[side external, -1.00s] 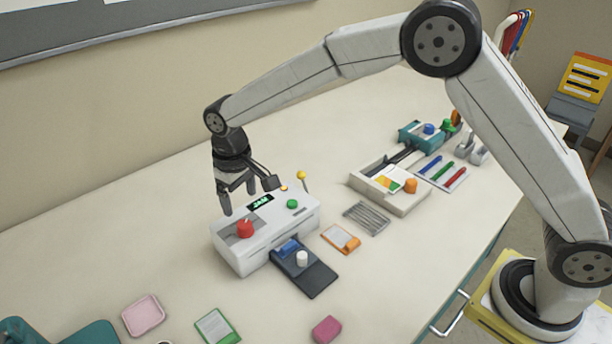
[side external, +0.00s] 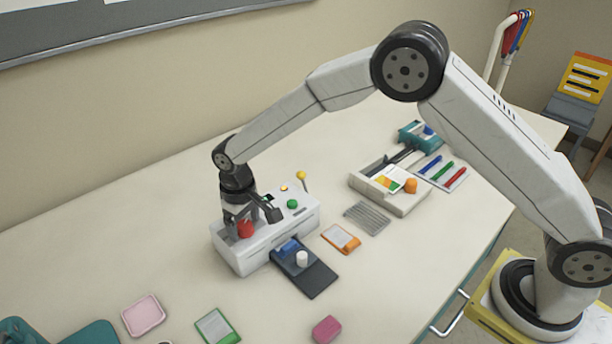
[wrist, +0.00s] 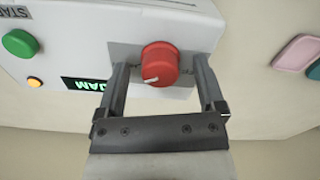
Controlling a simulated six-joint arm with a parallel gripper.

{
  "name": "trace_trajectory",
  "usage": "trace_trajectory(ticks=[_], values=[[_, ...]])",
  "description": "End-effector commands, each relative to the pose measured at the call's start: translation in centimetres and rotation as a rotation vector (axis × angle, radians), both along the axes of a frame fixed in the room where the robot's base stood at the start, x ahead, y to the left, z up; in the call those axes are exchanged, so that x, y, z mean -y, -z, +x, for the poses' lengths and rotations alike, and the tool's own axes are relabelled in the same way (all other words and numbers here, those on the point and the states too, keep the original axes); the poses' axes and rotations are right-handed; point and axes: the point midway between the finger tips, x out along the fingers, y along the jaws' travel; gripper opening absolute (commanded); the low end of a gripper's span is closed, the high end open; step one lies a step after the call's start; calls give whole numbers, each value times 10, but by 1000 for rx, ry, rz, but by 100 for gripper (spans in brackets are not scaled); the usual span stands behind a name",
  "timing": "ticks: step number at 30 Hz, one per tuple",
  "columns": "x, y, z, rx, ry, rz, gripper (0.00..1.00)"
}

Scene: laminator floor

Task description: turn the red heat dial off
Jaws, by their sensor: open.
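The red heat dial (side external: 246,229) sits on top of the white laminator (side external: 241,259), at its left end. In the wrist view the dial (wrist: 160,64) is round and ribbed, with a white pointer mark toward its lower left. My gripper (side external: 240,222) is lowered over the dial. In the wrist view its two fingers (wrist: 162,85) stand apart on either side of the dial, with a gap showing on both sides. The dial is partly hidden by my gripper in the side view.
The laminator has a green button (side external: 292,204), an amber light (wrist: 35,83), a lit green "JAM" display (wrist: 88,85) and a yellow-tipped lever (side external: 301,175). A dark tray (side external: 304,276) sticks out in front. A pink coaster-like piece (side external: 143,315) lies apart on the table.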

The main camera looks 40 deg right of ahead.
Motion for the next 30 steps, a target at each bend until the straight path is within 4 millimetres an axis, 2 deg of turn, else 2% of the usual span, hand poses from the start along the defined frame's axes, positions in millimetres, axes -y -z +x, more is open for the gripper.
trace_trajectory(ticks=[3,4,9,12,22,30], values=[[0,0,0,0,0,0,88],[0,0,0,0,0,0,82],[0,0,0,0,0,0,28],[0,-1,0,0,0,0,0],[0,-1,0,0,-35,0,0],[0,0,0,-2,-168,0,0]])
